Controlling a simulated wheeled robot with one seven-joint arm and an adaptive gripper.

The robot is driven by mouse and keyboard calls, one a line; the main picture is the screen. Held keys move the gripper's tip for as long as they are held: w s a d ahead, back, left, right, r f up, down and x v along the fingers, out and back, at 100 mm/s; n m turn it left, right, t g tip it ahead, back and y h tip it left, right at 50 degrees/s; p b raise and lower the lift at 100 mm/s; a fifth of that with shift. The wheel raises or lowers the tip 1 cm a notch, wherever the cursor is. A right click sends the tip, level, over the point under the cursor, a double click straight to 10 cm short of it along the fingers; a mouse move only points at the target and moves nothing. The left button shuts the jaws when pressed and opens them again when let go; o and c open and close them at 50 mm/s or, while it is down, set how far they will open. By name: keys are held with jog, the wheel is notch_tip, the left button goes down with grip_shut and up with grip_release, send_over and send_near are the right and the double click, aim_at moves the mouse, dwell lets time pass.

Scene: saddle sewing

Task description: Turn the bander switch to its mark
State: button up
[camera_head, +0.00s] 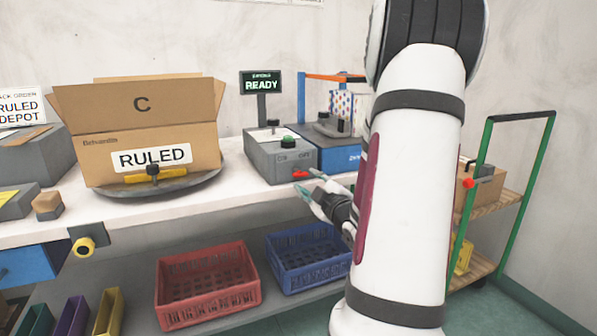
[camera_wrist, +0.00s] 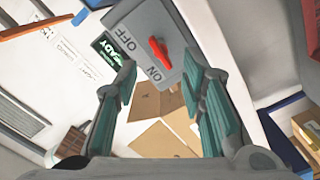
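The bander switch is a red knob (camera_head: 300,175) on the front of a grey box (camera_head: 270,163). In the wrist view the red knob (camera_wrist: 158,53) lies at a slant on the box's grey face, beside the printed words OFF and ON. I cannot tell exactly which mark it points to. My gripper (camera_head: 306,183) is just in front of the knob, and part of it is hidden behind my arm. In the wrist view its teal-padded fingers (camera_wrist: 161,68) are spread, one on each side of the knob's line, with nothing between them. Contact with the knob does not show.
A READY display (camera_head: 262,85) stands behind the grey box, and a blue machine (camera_head: 340,158) is to its right. An open carton labelled RULED (camera_head: 140,130) sits on a round turntable (camera_head: 155,192) at left. Red (camera_head: 207,285) and blue (camera_head: 308,262) crates are below the table.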

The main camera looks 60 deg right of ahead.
aim_at(302, 175)
jog(key=b+x, duration=0.1)
jog(key=x, duration=0.7)
jog(key=shift+s, duration=0.1)
